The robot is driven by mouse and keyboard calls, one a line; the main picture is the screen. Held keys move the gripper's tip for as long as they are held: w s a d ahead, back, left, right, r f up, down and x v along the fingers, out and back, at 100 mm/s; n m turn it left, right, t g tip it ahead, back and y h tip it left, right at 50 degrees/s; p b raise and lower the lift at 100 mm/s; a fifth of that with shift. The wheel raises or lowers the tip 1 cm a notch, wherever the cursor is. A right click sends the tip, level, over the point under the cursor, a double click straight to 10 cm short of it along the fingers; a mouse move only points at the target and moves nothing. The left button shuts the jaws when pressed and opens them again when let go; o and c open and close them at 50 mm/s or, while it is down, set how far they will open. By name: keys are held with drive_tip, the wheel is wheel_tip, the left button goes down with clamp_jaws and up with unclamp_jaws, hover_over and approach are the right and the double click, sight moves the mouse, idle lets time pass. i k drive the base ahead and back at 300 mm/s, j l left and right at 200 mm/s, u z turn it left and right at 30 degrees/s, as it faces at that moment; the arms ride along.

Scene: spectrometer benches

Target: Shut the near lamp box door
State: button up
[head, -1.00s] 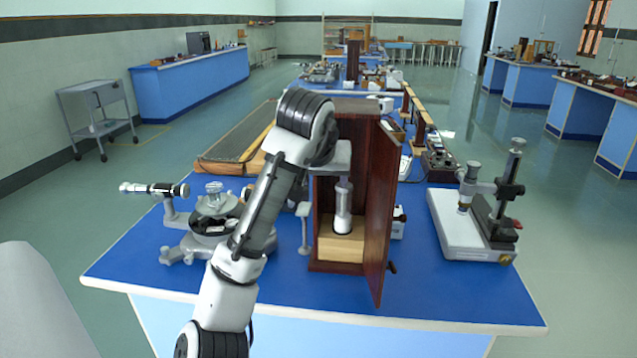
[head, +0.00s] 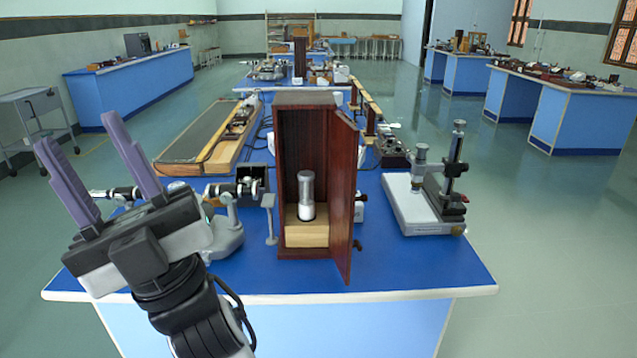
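The near lamp box (head: 306,97) is a tall dark-wood box on the near blue bench. Inside, a grey and white lamp (head: 306,195) stands on a pale wooden block (head: 306,234). My gripper (head: 80,136) is at the left, well apart from the box, with its two purple fingers pointing up and left. The fingers are spread with nothing between them.
A spectrometer (head: 228,235) stands left of the box, partly hidden by my gripper. A slim grey stand (head: 269,218) is close to the box's left side. A microscope (head: 425,195) stands at the right. The blue bench top (head: 410,265) is clear in front of the door's right side.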

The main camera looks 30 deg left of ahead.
sight(345, 137)
drive_tip(key=u, duration=0.35)
drive_tip(key=i+l+u, duration=0.1)
drive_tip(key=u, duration=0.3)
drive_tip(key=i+l+u, duration=0.1)
drive_tip(key=u, duration=0.25)
drive_tip(key=i+l+u, duration=0.2)
drive_tip(key=l+u, duration=0.15)
drive_tip(key=i+l+u, duration=0.1)
drive_tip(key=l+u, duration=0.25)
drive_tip(key=i+l, duration=0.1)
drive_tip(key=l, duration=0.45)
drive_tip(key=i+l+u, duration=0.15)
drive_tip(key=l, duration=0.9)
drive_tip(key=k+l+u, duration=0.1)
drive_tip(key=k+l, duration=0.15)
drive_tip(key=k, duration=0.15)
drive_tip(key=k+l+u, duration=0.15)
drive_tip(key=k+l, duration=0.1)
drive_tip(key=k, duration=0.1)
